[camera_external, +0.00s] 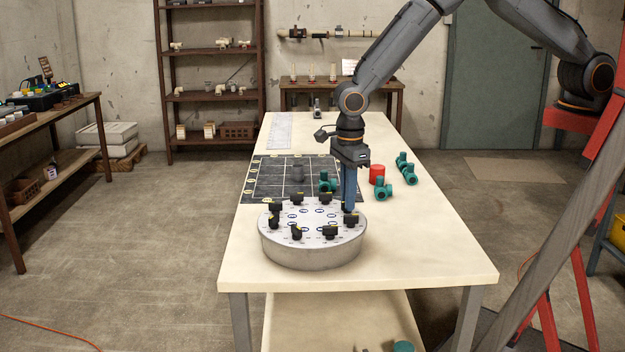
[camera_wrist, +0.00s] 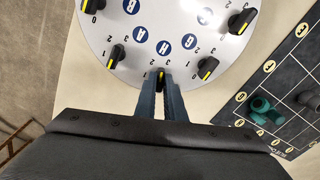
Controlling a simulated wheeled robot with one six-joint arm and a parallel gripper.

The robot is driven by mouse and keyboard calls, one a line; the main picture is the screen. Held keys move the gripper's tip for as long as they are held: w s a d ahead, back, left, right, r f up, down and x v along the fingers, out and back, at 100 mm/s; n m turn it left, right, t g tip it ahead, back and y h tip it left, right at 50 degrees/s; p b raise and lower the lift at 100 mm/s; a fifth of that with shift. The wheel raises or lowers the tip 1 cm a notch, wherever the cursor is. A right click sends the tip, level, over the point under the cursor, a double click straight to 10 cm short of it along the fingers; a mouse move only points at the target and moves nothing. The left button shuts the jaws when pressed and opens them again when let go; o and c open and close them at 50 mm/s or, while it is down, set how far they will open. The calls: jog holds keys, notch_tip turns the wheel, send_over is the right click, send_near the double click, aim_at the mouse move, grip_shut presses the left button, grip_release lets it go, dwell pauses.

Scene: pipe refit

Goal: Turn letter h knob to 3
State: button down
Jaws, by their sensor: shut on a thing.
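A round grey-white dial plate (camera_external: 312,254) with a ring of black knobs stands on the table. Blue letter marks circle its middle; the H mark (camera_wrist: 164,47) shows in the wrist view. The H knob (camera_wrist: 161,75) is black with a yellow stripe and sits at the plate's edge nearest my wrist. My gripper (camera_external: 349,207) points straight down at the plate's far right side. In the wrist view its two blue-grey fingers (camera_wrist: 161,82) are shut on the H knob. They partly hide the knob and its numbers, so its exact setting cannot be told.
A dark grid mat (camera_external: 262,180) with a teal fitting (camera_external: 326,183) lies behind the plate. A red cylinder (camera_external: 377,173) stands right. The front table is clear.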

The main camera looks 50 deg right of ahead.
jog(key=shift+r+m+p, duration=0.1)
jog(key=shift+m+p, duration=0.65)
jog(key=shift+m, duration=0.15)
jog(key=c, duration=1.8)
grip_release()
jog(key=shift+c, duration=0.2)
jog(key=shift+r, duration=3.85)
